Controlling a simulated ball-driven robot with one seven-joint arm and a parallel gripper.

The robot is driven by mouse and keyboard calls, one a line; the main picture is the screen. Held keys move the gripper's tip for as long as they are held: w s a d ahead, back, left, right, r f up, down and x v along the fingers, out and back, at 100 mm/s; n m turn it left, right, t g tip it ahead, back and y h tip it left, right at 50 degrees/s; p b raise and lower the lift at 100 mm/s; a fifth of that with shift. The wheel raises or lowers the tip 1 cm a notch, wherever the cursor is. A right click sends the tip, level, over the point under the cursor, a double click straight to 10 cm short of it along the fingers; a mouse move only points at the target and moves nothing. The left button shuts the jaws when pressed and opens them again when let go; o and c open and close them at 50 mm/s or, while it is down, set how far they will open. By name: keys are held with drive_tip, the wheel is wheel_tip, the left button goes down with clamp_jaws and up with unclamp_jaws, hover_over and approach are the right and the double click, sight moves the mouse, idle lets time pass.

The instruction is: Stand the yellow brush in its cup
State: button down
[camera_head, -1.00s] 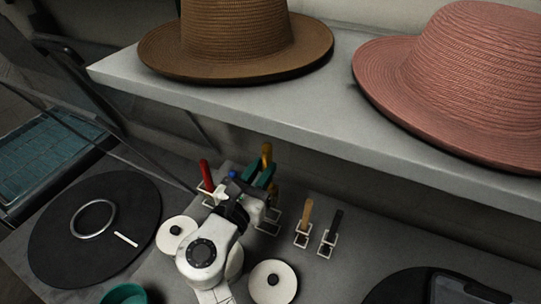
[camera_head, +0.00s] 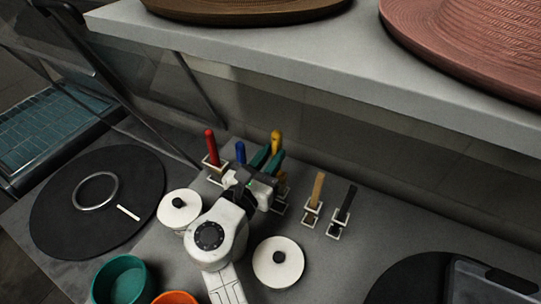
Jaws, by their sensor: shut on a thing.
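The yellow brush (camera_head: 276,141) stands about upright, its handle top showing above the teal fingers of my gripper (camera_head: 268,163). My gripper is shut on it. Its lower part shows only partly behind the gripper. A pale square cup (camera_head: 280,208) shows partly just below and right of the gripper. The brush's lower end and its contact with this cup are hidden, so I cannot tell whether it is inside.
A red brush (camera_head: 212,146) and a blue brush (camera_head: 240,152) stand to the left, a tan brush (camera_head: 318,187) and a black brush (camera_head: 347,203) to the right. White round lidded pots (camera_head: 278,262) flank my arm. A shelf (camera_head: 330,75) with hats overhangs behind.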

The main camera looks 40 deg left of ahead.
wheel_tip(320, 180, down, 7)
drive_tip(key=b, duration=0.4)
idle(0.4)
idle(0.4)
drive_tip(key=c, duration=0.9)
unclamp_jaws()
drive_tip(key=shift+r, duration=0.1)
drive_tip(key=s+d+r, duration=0.7)
drive_tip(key=s+r, duration=0.5)
drive_tip(key=r, duration=0.1)
drive_tip(key=shift+d+p, duration=0.25)
drive_tip(key=shift+p, duration=0.05)
